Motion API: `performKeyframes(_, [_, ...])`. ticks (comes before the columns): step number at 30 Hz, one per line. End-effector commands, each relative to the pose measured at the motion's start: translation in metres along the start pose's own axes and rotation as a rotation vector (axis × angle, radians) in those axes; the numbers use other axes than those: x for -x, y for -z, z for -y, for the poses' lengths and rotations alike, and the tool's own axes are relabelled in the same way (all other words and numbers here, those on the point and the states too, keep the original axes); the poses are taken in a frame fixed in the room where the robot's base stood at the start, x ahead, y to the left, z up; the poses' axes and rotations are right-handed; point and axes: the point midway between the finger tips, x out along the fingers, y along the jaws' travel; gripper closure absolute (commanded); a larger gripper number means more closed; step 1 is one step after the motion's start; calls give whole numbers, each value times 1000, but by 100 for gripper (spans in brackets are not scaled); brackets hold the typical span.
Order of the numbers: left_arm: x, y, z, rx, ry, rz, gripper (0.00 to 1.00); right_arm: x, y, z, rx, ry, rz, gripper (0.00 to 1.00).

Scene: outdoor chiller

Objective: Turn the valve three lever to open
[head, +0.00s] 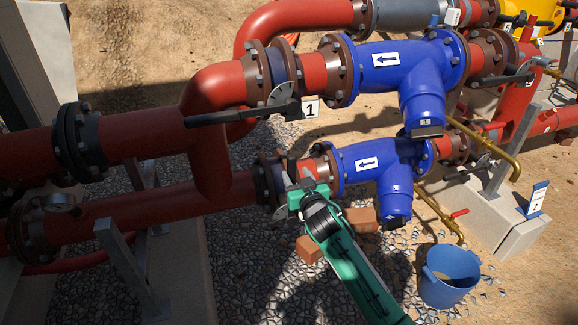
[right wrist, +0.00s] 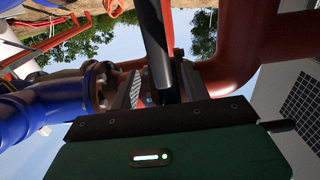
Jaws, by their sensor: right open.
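My right gripper (head: 296,192) is at the valve on the lower red pipe, just left of the lower blue strainer (head: 380,165). In the right wrist view the open jaws (right wrist: 160,90) are on either side of a black lever (right wrist: 154,40), which runs between the fingers. I cannot tell whether either finger touches it. In the head view my gripper hides most of this valve and its lever, and no number three can be read. The upper valve's black lever (head: 215,117) lies along its pipe, beside a tag marked 1 (head: 310,108). My left gripper is not in view.
The upper red pipe (head: 215,85) and upper blue strainer (head: 385,70) run above my gripper. Grey support posts (head: 125,260) stand at lower left. A blue bucket (head: 449,280) and bricks (head: 362,216) are on the gravel. Yellow pipe (head: 485,145) is at right.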

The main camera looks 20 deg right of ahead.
Motion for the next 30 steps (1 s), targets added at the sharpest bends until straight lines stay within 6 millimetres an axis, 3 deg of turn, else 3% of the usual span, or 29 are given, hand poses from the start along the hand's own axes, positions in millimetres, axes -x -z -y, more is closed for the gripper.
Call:
performKeyframes(6, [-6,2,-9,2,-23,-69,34,-38,0,0,1,-1,-2,53])
performKeyframes(12, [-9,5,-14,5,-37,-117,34,-59,0,0,0,0,0,53])
performKeyframes(25, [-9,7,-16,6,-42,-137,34,-67,0,0,0,0,0,53])
performKeyframes(30, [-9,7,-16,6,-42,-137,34,-66,0,0,0,0,0,84])
